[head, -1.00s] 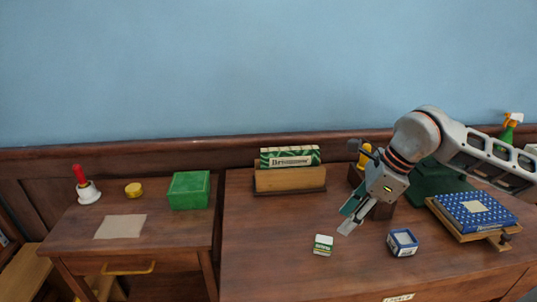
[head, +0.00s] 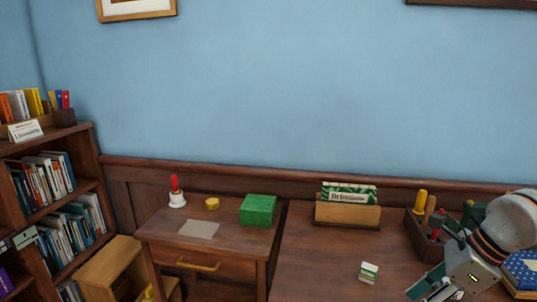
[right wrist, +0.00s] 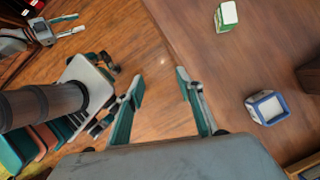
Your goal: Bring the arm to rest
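My right arm comes in at the lower right of the head view. Its gripper (head: 432,286) is low in the picture, left of its wrist. In the right wrist view the right gripper (right wrist: 160,80) is open, with nothing between its teal-and-grey fingers. Plank floor shows between and beyond them, and the desk edge is to the right. My left gripper (right wrist: 72,24) is at the top left of the right wrist view, fingers apart and empty. Only a bit of the left gripper (head: 20,240) shows at the left edge of the head view.
The desk (head: 310,262) holds a small green-and-white box (head: 368,272), a card holder (head: 347,214) and a tool caddy (head: 413,226). A blue-and-white box (right wrist: 268,107) lies near the desk edge. A side table (head: 160,232) and a bookcase (head: 88,140) stand left.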

